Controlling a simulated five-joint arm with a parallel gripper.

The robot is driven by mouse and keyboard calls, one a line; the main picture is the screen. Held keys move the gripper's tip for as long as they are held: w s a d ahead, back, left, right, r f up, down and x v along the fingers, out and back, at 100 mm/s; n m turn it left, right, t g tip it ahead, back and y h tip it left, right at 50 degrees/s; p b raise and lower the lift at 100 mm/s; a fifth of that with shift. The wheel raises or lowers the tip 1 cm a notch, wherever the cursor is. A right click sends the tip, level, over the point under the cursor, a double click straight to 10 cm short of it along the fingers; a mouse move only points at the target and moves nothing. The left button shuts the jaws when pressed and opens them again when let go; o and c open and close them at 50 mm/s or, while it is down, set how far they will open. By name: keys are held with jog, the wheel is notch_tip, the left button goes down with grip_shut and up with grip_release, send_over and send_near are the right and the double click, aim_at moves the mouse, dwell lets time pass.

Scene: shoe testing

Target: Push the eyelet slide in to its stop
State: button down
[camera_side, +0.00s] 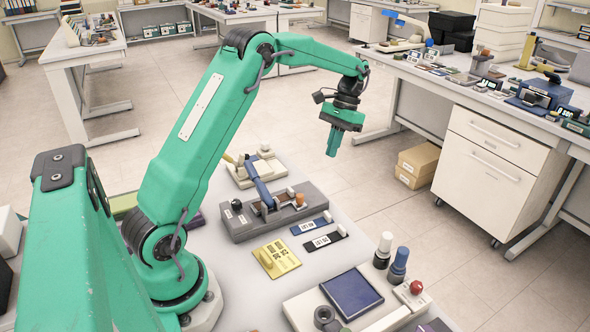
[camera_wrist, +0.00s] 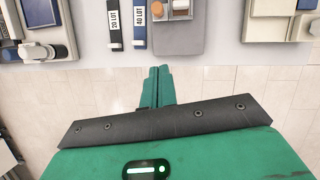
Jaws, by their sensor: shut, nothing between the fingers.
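My gripper (camera_side: 333,152) is shut and empty, its green fingers pointing down. It is raised above and beyond the far edge of the bench, apart from everything on it. Its closed fingers also show in the wrist view (camera_wrist: 157,78), against the tiled floor past the bench edge. A grey fixture (camera_side: 240,228) with a blue lever and small brown and white pieces sits on the bench; its end shows in the wrist view (camera_wrist: 182,45). The small brown block (camera_side: 300,200) is at that end. I cannot tell for sure which piece is the eyelet slide or how far in it sits.
Two dark labelled strips (camera_side: 312,226) lie beside the fixture, with a yellow plate (camera_side: 276,258) nearer. A beige unit with a blue pad (camera_side: 352,293) and bottles (camera_side: 398,262) stand at the near right. Another beige device (camera_side: 245,172) is behind the fixture.

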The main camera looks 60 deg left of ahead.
jog(key=shift+f, duration=0.1)
send_near(305, 203)
jog(key=f, duration=0.2)
jog(key=w+f, duration=0.1)
jog(key=f, duration=0.1)
jog(key=shift+w+a+f, duration=0.15)
jog(key=shift+f, duration=0.15)
jog(key=shift+s+d, duration=0.25)
jog(key=shift+s, duration=1.1)
jog(key=shift+s, duration=0.15)
jog(key=shift+s+f, duration=0.1)
jog(key=shift+s, duration=0.4)
jog(key=shift+d, duration=0.1)
